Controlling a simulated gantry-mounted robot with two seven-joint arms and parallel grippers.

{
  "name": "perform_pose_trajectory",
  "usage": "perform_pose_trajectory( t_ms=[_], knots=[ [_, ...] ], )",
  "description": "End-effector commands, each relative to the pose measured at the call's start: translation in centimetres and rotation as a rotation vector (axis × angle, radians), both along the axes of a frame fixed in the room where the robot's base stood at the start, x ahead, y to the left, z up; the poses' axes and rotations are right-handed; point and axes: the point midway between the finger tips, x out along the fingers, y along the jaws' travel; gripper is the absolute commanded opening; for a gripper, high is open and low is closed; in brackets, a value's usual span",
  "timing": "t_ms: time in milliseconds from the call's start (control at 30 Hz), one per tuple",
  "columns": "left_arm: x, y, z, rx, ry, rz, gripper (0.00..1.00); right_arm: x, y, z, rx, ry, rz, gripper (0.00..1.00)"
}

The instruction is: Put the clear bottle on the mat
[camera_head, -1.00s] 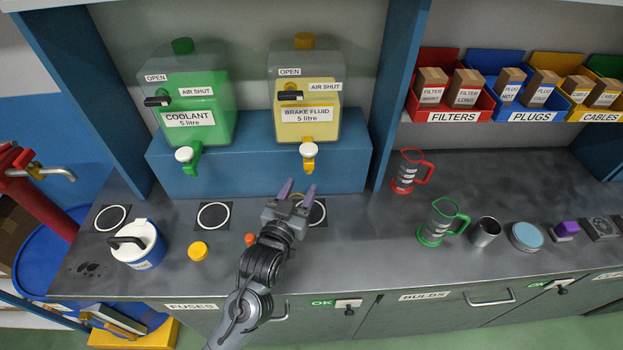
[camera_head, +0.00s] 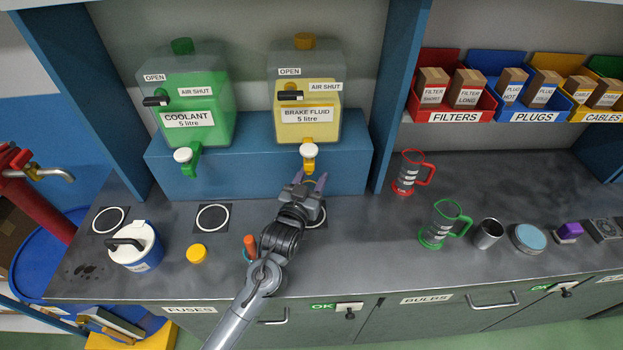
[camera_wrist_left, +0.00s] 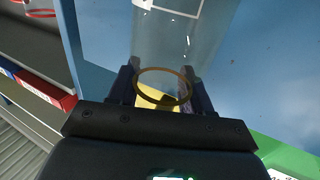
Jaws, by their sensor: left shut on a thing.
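My left gripper (camera_head: 309,181) is in front of the brake fluid tap (camera_head: 309,158), with its fingers over or near the right-hand black mat with a white ring (camera_head: 322,218), which the wrist partly covers. In the left wrist view the gripper (camera_wrist_left: 160,92) is shut on the clear bottle (camera_wrist_left: 165,40), a see-through cylinder with a brownish ring between the fingers. A yellow patch shows by the ring; I cannot tell whether it is inside the bottle. In the head view the bottle is not distinguishable. Two more ringed mats lie left, one middle (camera_head: 213,217) and one far left (camera_head: 110,220); both are bare.
A coolant tank (camera_head: 190,100) and brake fluid tank (camera_head: 305,95) stand on a blue shelf (camera_head: 240,180). A white-lidded jug (camera_head: 135,245), yellow cap (camera_head: 196,253) and orange item (camera_head: 250,243) are left. Red (camera_head: 410,172) and green (camera_head: 443,225) jugs stand right.

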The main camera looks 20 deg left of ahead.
Motion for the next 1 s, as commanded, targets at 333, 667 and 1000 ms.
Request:
perform_pose_trajectory(
  t_ms=[333, 667, 1000],
  knots=[
    [0.0, 0.0, -0.2, 0.000, -0.002, 0.000, 0.04, 0.0, 0.0, 0.0, 0.001, 0.000, -0.001, 0.76],
    [0.0, 0.0, -0.2, 0.000, -0.001, 0.000, 0.74, 0.0, -0.1, 0.0, -0.007, 0.000, 0.004, 0.76],
    [-1.3, 0.0, 0.1, 0.000, 0.000, 0.000, 0.74, 0.0, -0.2, 0.2, -0.009, 0.000, 0.005, 0.76]
  ],
)
